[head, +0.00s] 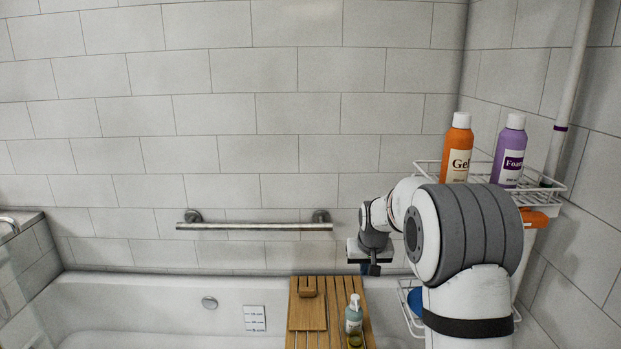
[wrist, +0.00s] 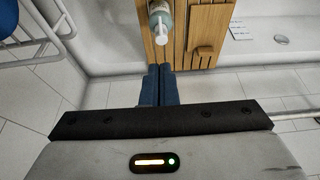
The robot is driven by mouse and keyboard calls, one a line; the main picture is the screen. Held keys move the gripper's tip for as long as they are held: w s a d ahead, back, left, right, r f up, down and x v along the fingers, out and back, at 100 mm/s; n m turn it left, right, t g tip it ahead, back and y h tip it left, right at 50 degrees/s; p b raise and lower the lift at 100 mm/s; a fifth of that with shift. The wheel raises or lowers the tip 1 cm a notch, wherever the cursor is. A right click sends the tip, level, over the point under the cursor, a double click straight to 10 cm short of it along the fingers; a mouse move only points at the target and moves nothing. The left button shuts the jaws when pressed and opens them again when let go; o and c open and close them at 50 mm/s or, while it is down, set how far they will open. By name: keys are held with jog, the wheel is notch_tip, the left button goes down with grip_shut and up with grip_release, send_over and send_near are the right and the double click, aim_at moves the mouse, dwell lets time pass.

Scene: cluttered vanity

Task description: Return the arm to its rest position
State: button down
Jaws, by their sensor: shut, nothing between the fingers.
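My arm (head: 468,235) rises at the right in the head view and bends left. My gripper (head: 374,269) hangs at its end near the tiled wall, just right of the grab bar; its fingers are hard to make out there. In the wrist view the two dark blue fingers (wrist: 158,84) are pressed together with nothing between them. The gripper is apart from the pump bottle (wrist: 161,20) and the wooden bath tray (wrist: 208,25).
The bath tray (head: 340,312) spans the white tub (head: 150,300) and bears the pump bottle (head: 353,315). A metal grab bar (head: 255,226) is on the wall. A wire rack (head: 548,190) at right holds an orange Gel bottle (head: 458,150) and purple Foam bottle (head: 509,155), close to my arm.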

jog(key=s+r+p, duration=0.1)
jog(key=s+r, duration=0.4)
jog(key=s, duration=0.5)
jog(key=s+r, duration=0.4)
jog(key=s, duration=0.6)
jog(key=s+g+p, duration=0.1)
jog(key=s, duration=1.6)
jog(key=shift+s+f, duration=0.25)
jog(key=shift+f, duration=0.1)
